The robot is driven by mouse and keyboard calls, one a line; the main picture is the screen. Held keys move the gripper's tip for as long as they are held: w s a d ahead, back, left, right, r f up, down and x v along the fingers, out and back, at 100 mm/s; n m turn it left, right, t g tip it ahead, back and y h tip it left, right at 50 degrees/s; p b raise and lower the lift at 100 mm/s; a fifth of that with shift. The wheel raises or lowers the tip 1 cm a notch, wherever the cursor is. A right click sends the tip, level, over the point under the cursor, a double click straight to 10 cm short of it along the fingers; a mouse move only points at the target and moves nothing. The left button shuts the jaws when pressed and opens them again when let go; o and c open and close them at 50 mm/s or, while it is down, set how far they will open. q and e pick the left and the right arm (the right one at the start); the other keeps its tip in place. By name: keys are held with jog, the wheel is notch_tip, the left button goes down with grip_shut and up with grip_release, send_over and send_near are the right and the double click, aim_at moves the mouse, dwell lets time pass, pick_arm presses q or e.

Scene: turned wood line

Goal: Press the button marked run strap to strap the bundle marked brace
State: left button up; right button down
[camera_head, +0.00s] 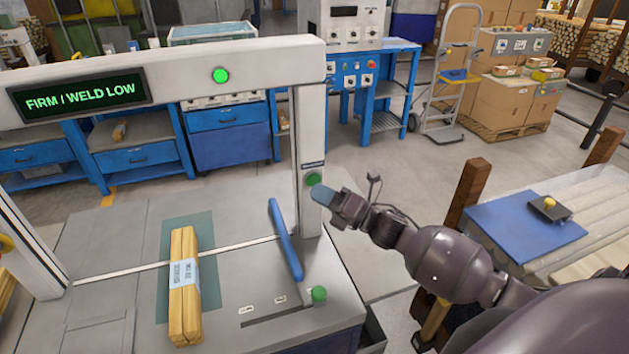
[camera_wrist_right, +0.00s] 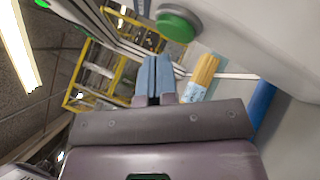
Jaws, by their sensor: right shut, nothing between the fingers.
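The strapping machine's arch has a green button (camera_head: 314,179) on its right post, under a dark label too small to read. The button also shows in the right wrist view (camera_wrist_right: 175,24). My right gripper (camera_head: 322,195) is shut and empty, its blue fingertips close beside this button; I cannot tell whether they touch it. In the wrist view the fingers (camera_wrist_right: 157,78) appear just below the button. A bundle of pale wood strips (camera_head: 184,310) with a white label lies under the arch; its print is too small to read. A white strap (camera_head: 120,272) crosses the bed there. My left gripper is not in view.
The arch display (camera_head: 78,93) reads "FIRM / WELD LOW", and a green lamp (camera_head: 220,75) is lit. A blue lever (camera_head: 286,240) and a green knob (camera_head: 319,293) are at the bed's right side. A blue mat (camera_head: 525,231) lies on the right.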

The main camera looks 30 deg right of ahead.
jog(key=shift+w, duration=0.2)
dwell(0.6)
jog(key=shift+w+d, duration=0.1)
jog(key=shift+w, duration=0.15)
jog(key=shift+w+b, duration=0.3)
jog(key=shift+w, duration=0.05)
dwell(0.7)
jog(key=shift+s, duration=0.15)
jog(key=shift+s+p, duration=0.35)
jog(key=shift+s, duration=0.3)
jog(key=s+p, duration=0.1)
jog(key=s, duration=0.1)
jog(key=s+a, duration=0.1)
jog(key=s, duration=0.2)
jog(key=shift+a+p, duration=0.2)
jog(key=shift+p, duration=0.15)
